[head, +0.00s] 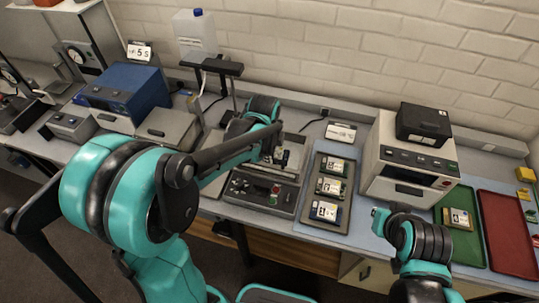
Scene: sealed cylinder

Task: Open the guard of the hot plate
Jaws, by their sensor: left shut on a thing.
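The hot plate (260,191) is a grey box with a dark control panel, knobs and a red button, on the bench in the middle of the head view. My left gripper (279,155) is over its top, partly hidden by my own arm. It is shut on a part of the guard, which is mostly hidden behind the gripper and arm. I cannot tell the guard's angle. My right arm is at the lower right, in front of the white oven. No fingers of its gripper show.
A tray (345,200) with several boards lies right of the hot plate. A white oven (387,165) with a black box (423,124) on it stands further right, then green and red (508,232) trays. A blue device (125,92) and a jug (195,38) stand left and behind.

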